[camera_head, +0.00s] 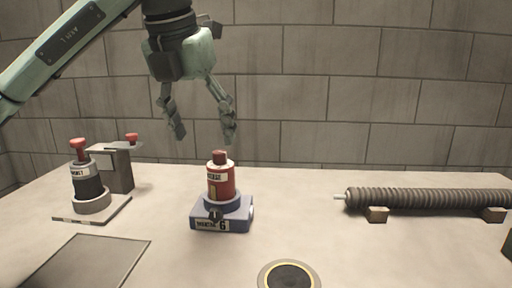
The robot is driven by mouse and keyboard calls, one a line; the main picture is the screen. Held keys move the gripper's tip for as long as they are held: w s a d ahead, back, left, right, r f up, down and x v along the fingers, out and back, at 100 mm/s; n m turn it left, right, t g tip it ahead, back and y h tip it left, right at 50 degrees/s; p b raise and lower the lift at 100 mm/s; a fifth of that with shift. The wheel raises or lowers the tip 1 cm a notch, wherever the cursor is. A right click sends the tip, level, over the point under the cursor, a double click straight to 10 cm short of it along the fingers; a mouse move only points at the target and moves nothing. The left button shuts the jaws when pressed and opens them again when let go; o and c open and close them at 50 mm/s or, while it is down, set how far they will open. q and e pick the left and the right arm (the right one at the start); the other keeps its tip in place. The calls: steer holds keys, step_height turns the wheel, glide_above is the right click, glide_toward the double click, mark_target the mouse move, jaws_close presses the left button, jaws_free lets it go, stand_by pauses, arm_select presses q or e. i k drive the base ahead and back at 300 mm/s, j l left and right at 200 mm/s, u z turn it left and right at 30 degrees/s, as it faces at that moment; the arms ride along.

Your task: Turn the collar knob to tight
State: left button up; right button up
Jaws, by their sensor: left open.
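A red cylinder (221,183) with a dark red cap and a pale label stands upright in a blue collar on a blue base block (237,218), near the middle of the table. A small dark knob (215,215) shows at the front of the collar; which way it is set is too small to tell. My left gripper (205,138) hangs above the red cylinder, fingers pointing down and spread. It is open, empty and apart from the cylinder. My right gripper is not in view.
A black cylinder (87,183) with a red top stands in a grey ring at the left, before a grey box (113,168). A ribbed tube (430,198) lies on blocks at the right. A yellow-ringed dark disc (289,277) and a grey plate (85,262) lie in front.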

mark_target(215, 215)
steer(key=k, duration=1.4)
